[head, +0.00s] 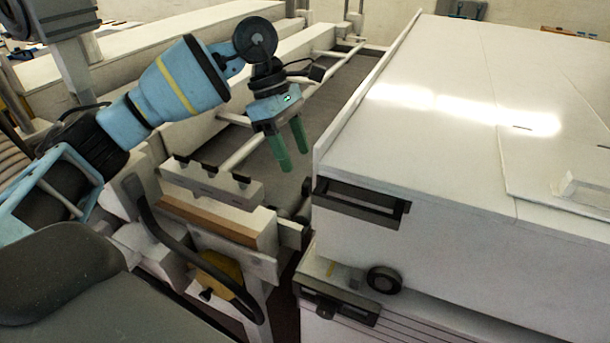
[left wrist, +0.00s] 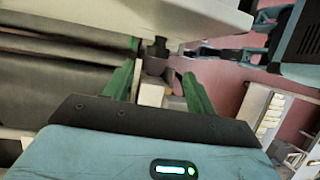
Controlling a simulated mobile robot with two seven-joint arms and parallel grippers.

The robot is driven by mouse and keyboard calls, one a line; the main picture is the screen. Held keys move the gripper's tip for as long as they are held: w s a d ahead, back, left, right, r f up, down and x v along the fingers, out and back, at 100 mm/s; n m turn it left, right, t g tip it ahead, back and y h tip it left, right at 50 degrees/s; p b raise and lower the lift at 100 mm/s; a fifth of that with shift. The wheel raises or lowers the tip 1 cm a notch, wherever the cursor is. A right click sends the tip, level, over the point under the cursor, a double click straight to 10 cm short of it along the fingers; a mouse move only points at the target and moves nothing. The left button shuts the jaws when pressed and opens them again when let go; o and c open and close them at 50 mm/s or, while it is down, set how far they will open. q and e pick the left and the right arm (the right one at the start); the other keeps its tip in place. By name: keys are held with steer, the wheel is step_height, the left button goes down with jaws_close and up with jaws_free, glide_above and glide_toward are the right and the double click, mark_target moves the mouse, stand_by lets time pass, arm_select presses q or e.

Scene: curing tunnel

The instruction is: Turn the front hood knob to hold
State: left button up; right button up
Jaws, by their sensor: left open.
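A round black knob (head: 384,280) sits on the front of the large white hood (head: 450,110), low and just right of a panel. I cannot read its setting. My left gripper (head: 294,160) is open and empty, with its green fingers pointing down. It is above and left of the knob, beside the hood's left edge and apart from it. In the left wrist view the two green fingers of my left gripper (left wrist: 160,72) are spread. A small dark fitting (left wrist: 158,48) shows beyond them; I cannot tell which part it is. My right gripper is not in view.
A dark recessed handle (head: 360,202) is on the hood's front face above the knob. A narrow panel (head: 338,293) with dark fittings is left of it. White rails and a frame (head: 215,185) stand left, with a dark belt (head: 335,105) running back between.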

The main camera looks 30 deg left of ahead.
mark_target(306, 186)
arm_select(q)
steer(key=shift+w+p+x, duration=0.1)
steer(key=shift+p+x, duration=0.1)
steer(key=shift+x, duration=1.5)
steer(key=shift+w+p+x, duration=0.15)
steer(key=shift+x, duration=1.5)
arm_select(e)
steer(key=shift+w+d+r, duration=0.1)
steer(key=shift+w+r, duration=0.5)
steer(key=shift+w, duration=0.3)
arm_select(q)
steer(key=shift+c, duration=0.2)
steer(key=c, duration=0.9)
